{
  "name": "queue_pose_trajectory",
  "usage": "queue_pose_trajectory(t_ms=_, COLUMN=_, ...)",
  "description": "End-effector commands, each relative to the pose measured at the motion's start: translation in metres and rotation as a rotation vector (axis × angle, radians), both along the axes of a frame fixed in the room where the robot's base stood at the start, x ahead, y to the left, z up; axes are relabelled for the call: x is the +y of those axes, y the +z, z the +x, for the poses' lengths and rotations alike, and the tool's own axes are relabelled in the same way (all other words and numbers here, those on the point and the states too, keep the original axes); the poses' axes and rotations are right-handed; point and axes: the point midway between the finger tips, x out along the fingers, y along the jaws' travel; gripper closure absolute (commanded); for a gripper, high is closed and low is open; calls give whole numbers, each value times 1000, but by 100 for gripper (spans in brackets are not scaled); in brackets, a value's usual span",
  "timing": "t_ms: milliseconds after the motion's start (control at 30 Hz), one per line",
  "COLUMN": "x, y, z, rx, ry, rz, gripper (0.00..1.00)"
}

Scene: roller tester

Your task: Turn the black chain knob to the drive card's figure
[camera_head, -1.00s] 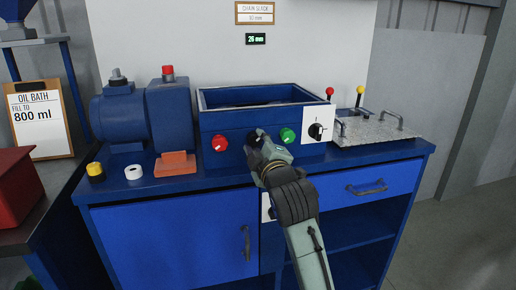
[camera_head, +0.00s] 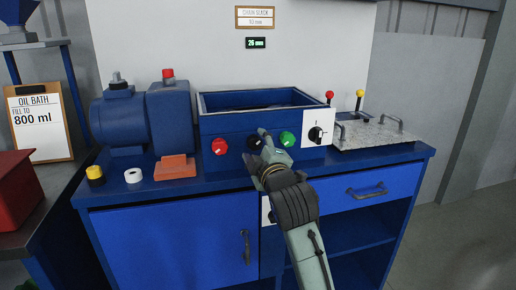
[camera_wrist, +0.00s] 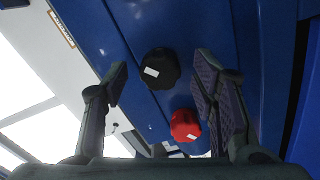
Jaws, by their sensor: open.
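The black knob (camera_head: 254,139) is on the blue tester's front, between a red knob (camera_head: 219,146) and a green knob (camera_head: 287,138). In the wrist view the black knob (camera_wrist: 160,68) has a white mark and lies between my open fingers, with a gap on each side. My gripper (camera_head: 257,150) is in front of it in the head view, partly covering it; the wrist view also shows my gripper (camera_wrist: 161,70). I cannot tell any contact. A wall card (camera_head: 255,16) reads "CHAIN SLACK" with a small, unclear figure in mm. The display (camera_head: 256,42) below reads 26 mm.
The red knob (camera_wrist: 184,125) is close to my fingers in the wrist view. A black rotary switch (camera_head: 316,133) on a white plate is right of the green knob. A motor (camera_head: 120,120) stands left on the bench. An "OIL BATH" clipboard (camera_head: 40,122) reads 800 ml.

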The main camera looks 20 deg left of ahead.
Motion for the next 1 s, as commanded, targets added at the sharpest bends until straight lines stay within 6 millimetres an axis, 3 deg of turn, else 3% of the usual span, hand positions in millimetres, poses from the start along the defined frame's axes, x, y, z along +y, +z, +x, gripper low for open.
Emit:
queue_pose_trajectory(t_ms=267, x=-6, y=0, z=-8, rx=-2, ry=-1, rz=1, gripper=48)
queue_pose_trajectory(t_ms=700, x=-41, y=0, z=-59, rx=0, ry=-1, rz=0, gripper=48)
queue_pose_trajectory(t_ms=1000, x=-42, y=0, z=-62, rx=0, ry=0, rz=0, gripper=48)
